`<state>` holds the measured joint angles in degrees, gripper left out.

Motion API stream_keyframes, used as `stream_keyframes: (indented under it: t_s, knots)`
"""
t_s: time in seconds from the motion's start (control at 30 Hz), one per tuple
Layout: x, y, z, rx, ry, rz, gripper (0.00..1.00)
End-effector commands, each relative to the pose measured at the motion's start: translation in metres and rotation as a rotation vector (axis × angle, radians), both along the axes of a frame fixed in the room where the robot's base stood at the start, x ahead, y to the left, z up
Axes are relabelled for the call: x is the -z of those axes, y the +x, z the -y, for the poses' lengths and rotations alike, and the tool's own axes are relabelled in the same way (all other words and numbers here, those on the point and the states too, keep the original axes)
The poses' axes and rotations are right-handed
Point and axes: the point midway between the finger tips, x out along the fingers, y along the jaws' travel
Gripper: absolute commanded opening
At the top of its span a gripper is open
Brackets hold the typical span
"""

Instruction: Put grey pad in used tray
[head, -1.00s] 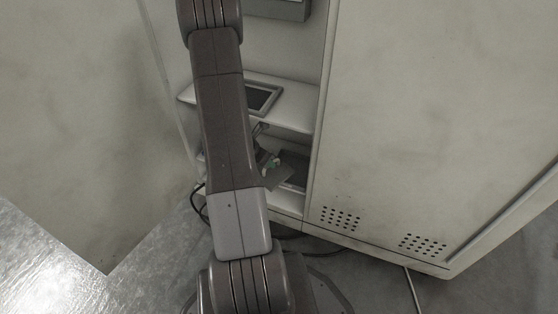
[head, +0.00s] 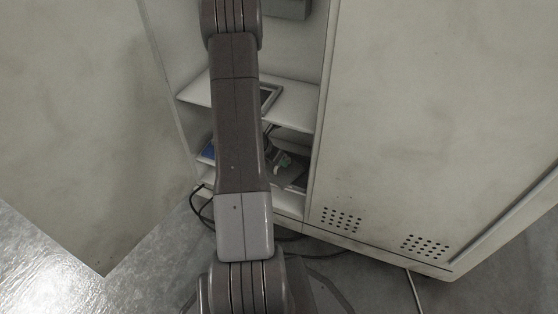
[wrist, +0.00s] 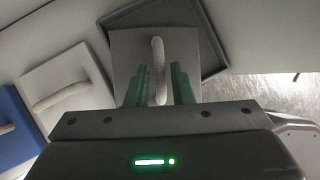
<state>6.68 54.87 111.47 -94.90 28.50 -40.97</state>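The grey pad (wrist: 125,50) is a flat square plate with a pale raised handle, seen in the wrist view. I cannot tell whether the pad touches the tray floor. In the head view, my gripper (head: 282,162) is low in the cabinet bay, and the tray (head: 300,182) shows only in part; my arm hides much of the rest.
A white pad (wrist: 62,78) and a blue pad (wrist: 15,125) with handles lie left of the gripper. The cabinet's right front (head: 430,130) closes off that side. Cables lie on the floor.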

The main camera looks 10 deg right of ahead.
Motion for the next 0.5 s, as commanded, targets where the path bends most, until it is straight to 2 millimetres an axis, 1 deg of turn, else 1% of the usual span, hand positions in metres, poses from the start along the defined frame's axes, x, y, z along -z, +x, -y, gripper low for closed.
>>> stream_keyframes:
  t_s: [0.37, 0.47, 0.5]
  knots:
    - [-0.002, 0.0, 0.0, 0.0, 0.0, 0.0, 0.32]
    - [-0.008, 0.0, -0.001, -0.001, 0.0, -0.001, 0.32]
    - [-0.014, -0.001, -0.004, -0.002, 0.0, 0.001, 0.32]
